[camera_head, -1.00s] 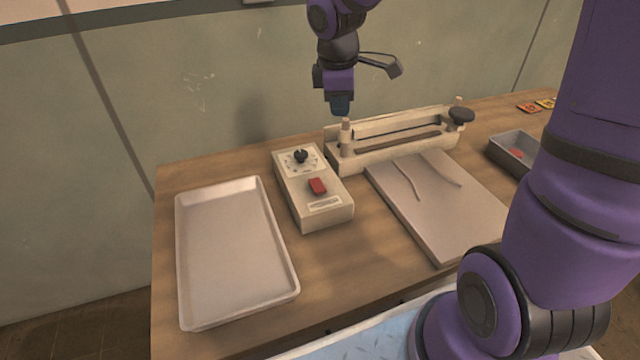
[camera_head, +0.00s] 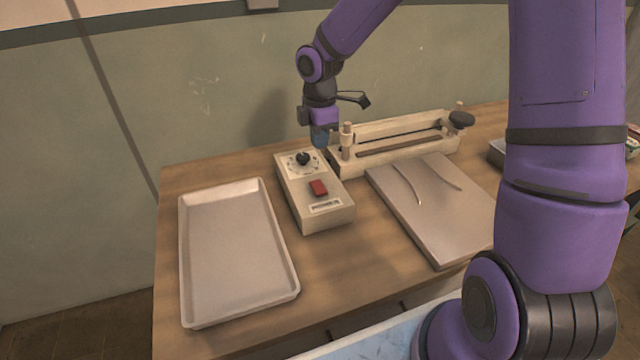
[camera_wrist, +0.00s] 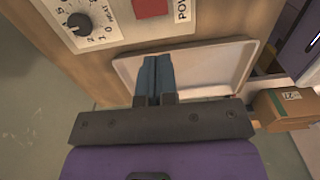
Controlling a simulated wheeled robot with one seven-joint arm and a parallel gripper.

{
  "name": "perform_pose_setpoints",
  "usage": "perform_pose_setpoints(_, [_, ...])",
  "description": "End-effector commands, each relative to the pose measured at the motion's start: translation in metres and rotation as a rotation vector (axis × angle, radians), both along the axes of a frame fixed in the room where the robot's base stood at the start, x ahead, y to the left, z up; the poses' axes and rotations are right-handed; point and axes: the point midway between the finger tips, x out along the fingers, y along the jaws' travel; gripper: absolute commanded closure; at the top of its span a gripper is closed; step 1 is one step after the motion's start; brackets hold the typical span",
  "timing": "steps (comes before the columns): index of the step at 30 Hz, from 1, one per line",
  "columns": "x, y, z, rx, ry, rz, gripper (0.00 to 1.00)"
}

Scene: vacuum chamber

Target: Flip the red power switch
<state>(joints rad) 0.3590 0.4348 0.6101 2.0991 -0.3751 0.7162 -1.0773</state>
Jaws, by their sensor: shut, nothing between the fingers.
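The red power switch (camera_head: 318,188) sits on the sloped top of a cream control box (camera_head: 330,218), below a black dial (camera_head: 302,158). In the wrist view the red switch (camera_wrist: 150,8) shows at the top edge, partly cut off, with the numbered dial (camera_wrist: 79,24) to its left. My gripper (camera_head: 319,141) is above the far end of the box, near the dial and short of the switch. In the wrist view my gripper's fingers (camera_wrist: 154,68) are together and empty. I see no contact with the switch.
An empty metal tray (camera_head: 237,307) lies left of the box. A long sealer-like device (camera_head: 390,148) with posts stands right of my gripper. A pale board (camera_head: 440,225) with thin strips lies in front of it. Bare wood (camera_head: 335,285) shows at the front.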

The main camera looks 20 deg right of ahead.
Motion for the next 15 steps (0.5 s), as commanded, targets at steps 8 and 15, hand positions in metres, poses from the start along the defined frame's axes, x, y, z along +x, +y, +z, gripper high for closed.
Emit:
perform_pose_setpoints(8, [0.0,0.0,-0.015,0.0,0.003,-0.001,1.0])
perform_pose_setpoints(15, [-0.001,0.001,-0.058,0.0,0.005,0.001,1.0])
